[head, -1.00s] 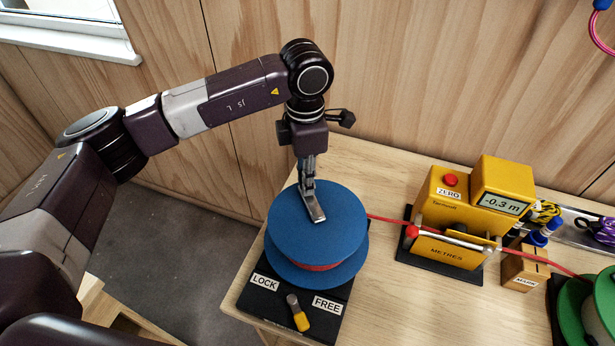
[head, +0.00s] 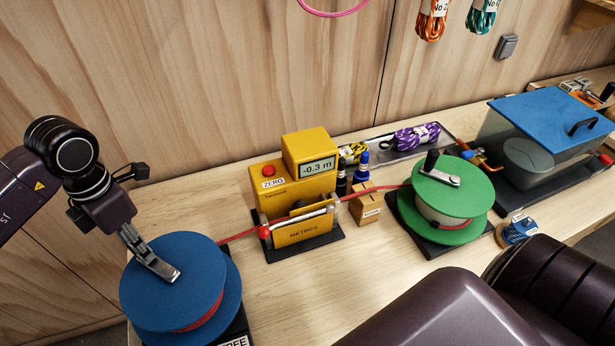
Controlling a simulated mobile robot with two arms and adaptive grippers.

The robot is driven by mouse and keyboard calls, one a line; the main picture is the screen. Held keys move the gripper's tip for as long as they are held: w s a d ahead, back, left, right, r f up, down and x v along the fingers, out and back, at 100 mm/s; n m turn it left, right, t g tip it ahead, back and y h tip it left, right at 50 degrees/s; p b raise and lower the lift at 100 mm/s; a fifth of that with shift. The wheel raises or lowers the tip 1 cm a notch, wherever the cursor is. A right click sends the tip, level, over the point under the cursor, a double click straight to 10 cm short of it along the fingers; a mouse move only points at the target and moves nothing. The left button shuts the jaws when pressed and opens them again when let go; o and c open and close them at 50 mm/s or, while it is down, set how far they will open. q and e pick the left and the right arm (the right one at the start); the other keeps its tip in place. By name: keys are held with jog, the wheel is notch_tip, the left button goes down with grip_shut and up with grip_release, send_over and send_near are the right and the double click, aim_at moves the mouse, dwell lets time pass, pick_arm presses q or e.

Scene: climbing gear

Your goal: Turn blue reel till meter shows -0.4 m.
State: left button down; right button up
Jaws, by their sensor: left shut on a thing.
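The blue reel (head: 195,255) lies flat at the lower left in the head view, with red cord wound between its discs. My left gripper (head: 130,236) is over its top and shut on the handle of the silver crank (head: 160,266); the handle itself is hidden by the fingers. The yellow meter (head: 295,190) stands to the right of the reel, and its display (head: 318,167) reads -0.3 m. Red cord (head: 238,236) runs from the blue reel to the meter. My right gripper is out of view; a dark arm link of mine fills the lower right.
Cord continues from the meter to a green reel (head: 470,200) with a crank and black knob. A small wooden block (head: 365,207) stands between them. A clear tank with a blue lid (head: 550,115) stands at the right. The bench front before the meter is clear.

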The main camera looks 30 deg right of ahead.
pick_arm(q)
jog(key=shift+a, duration=0.1)
dwell(0.7)
jog(key=shift+s+a+f+b, duration=0.15)
jog(key=shift+s+a+b, duration=0.1)
jog(key=shift+a+b, duration=0.1)
jog(key=shift+s+a, duration=0.7)
dwell(0.6)
dwell(0.3)
